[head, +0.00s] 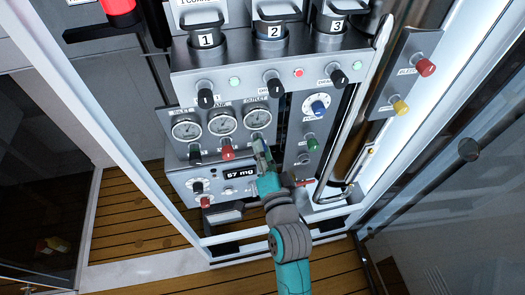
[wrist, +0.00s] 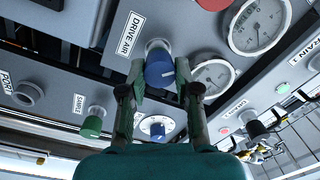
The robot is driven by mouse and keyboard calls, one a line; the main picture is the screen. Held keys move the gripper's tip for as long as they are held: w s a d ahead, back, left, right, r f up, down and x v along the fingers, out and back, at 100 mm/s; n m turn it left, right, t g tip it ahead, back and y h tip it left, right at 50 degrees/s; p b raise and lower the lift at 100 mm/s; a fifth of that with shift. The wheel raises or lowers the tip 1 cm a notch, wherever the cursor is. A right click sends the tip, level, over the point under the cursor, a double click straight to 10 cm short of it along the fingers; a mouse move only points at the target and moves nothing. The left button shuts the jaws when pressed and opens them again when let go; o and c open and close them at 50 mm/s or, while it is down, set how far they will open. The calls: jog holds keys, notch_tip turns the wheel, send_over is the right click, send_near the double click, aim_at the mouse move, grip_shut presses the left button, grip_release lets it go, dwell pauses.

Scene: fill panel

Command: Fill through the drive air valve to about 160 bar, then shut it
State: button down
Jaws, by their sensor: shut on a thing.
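A blue knob (wrist: 160,70) beside the "DRIVE AIR" label (wrist: 130,34) sits between my fingers in the wrist view. My gripper (wrist: 158,82) is shut on it, one finger on each side. In the head view my gripper (head: 263,150) reaches the panel just below the rightmost gauge and hides the knob. Three round gauges, left (head: 186,130), middle (head: 222,122) and right (head: 257,117), form a row above. Two gauges show in the wrist view, a larger one (wrist: 258,25) and a partly covered one (wrist: 212,78). Their needle readings are too small to tell.
A red knob (head: 227,149) is left of my gripper. To the right are a green knob (head: 311,144) and a blue-centred dial (head: 318,106). Numbered cylinders (head: 270,32) stand above. A side panel (head: 405,75) has red and yellow knobs.

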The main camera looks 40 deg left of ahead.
jog(key=m, duration=0.9)
jog(key=shift+f+t, duration=0.1)
jog(key=shift+t, duration=0.2)
jog(key=shift+m, duration=0.3)
jog(key=c, duration=0.8)
grip_release()
jog(key=shift+d, duration=0.1)
jog(key=v, duration=1.1)
jog(key=shift+s+d, duration=0.3)
